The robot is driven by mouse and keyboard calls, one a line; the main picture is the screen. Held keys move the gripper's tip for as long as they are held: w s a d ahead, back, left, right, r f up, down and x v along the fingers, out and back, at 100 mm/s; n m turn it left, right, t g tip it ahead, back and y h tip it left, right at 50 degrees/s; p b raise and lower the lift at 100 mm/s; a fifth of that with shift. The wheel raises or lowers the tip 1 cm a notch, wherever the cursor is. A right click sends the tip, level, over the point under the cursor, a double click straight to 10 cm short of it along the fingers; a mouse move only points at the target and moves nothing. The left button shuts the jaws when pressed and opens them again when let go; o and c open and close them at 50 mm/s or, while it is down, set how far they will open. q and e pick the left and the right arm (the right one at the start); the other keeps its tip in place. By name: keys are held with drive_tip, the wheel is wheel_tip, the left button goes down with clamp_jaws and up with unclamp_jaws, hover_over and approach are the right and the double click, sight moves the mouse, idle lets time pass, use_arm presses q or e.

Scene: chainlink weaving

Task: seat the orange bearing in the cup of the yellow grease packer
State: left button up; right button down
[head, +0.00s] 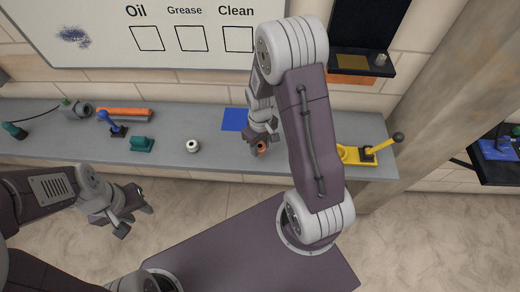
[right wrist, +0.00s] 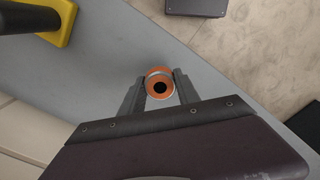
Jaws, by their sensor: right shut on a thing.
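The orange bearing (head: 262,147) is a small ring with a dark hole. In the right wrist view the bearing (right wrist: 159,85) sits between the fingertips of my right gripper (right wrist: 157,86), which is shut on it. In the head view my right gripper (head: 260,145) is over the front edge of the grey bench. The yellow grease packer (head: 368,158) is on the bench to the right, with a black-knobbed lever; my arm hides part of its left end. Part of it shows in the right wrist view (right wrist: 60,22). My left gripper (head: 127,212) is open and empty, left of centre.
The grey bench (head: 60,145) holds a white ring-shaped part (head: 192,146), a teal block (head: 142,144), a blue-handled tool (head: 113,124) and an orange-topped item (head: 124,113). A blue square (head: 235,119) lies behind my right gripper. A stone pillar (head: 430,90) stands at right.

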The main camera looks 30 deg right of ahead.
sight(260, 152)
drive_tip(key=shift+f, duration=0.2)
wheel_tip(260, 152, down, 2)
drive_tip(key=shift+s+f+p, duration=0.1)
drive_tip(key=shift+f+p, duration=0.1)
drive_tip(key=shift+p, duration=0.3)
drive_tip(key=shift+w+f, duration=0.2)
drive_tip(key=shift+f, duration=0.25)
drive_tip(key=shift+s+f+b, duration=0.15)
drive_tip(key=shift+f+b, duration=0.15)
drive_tip(key=c, duration=0.9)
unclamp_jaws()
drive_tip(key=shift+r, duration=0.1)
